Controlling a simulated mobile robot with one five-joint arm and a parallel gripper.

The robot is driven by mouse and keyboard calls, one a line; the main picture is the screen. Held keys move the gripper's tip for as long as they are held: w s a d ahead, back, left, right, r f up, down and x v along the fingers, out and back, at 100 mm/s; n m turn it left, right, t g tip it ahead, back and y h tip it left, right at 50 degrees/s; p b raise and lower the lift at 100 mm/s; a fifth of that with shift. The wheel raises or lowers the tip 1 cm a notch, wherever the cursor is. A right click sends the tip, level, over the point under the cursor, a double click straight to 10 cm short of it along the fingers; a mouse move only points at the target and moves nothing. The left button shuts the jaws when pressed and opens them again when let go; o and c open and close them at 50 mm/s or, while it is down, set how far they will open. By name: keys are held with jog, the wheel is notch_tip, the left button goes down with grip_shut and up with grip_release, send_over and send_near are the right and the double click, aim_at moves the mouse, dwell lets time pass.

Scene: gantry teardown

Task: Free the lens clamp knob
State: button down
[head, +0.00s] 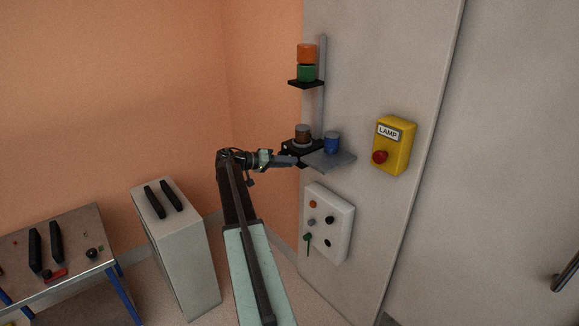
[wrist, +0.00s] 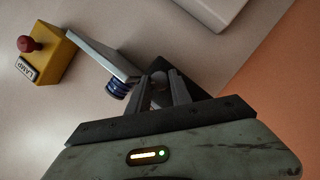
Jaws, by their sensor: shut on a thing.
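A dark lens clamp (head: 294,149) sits on the left part of a grey shelf on the wall panel, with a brown and grey cylinder (head: 303,132) standing in it. My gripper (head: 296,161) reaches in from the left at the clamp's front edge. In the wrist view its two fingers (wrist: 163,90) are closed on a small dark knob (wrist: 160,77) at the clamp, mostly hidden between the fingertips. Whether the knob is loose or still tight cannot be seen.
A blue cylinder (head: 332,143) stands on the grey shelf (head: 333,162) just right of the clamp. A yellow lamp box (head: 396,140) with a red button is farther right. Above is an orange and green stack (head: 306,62); below, a white control box (head: 328,222).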

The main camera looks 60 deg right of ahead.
jog(key=shift+w+a+f+n+g+h+b, duration=0.15)
jog(key=shift+n+g+b, duration=0.3)
jog(key=shift+n+b, duration=0.55)
jog(key=shift+s+d+f+n+g+h+b, duration=0.1)
jog(key=shift+n+g+h+b, duration=0.25)
jog(key=shift+n+b, duration=0.7)
jog(key=shift+w+a+f+n+g+h+b, duration=0.1)
jog(key=shift+n+g+b, duration=0.4)
jog(key=shift+n+b, duration=0.5)
jog(key=shift+n, duration=0.35)
jog(key=c, duration=1.2)
grip_release()
jog(key=shift+r, duration=0.1)
jog(key=shift+o, duration=0.2)
jog(key=v, duration=0.7)
jog(key=shift+w+a, duration=0.25)
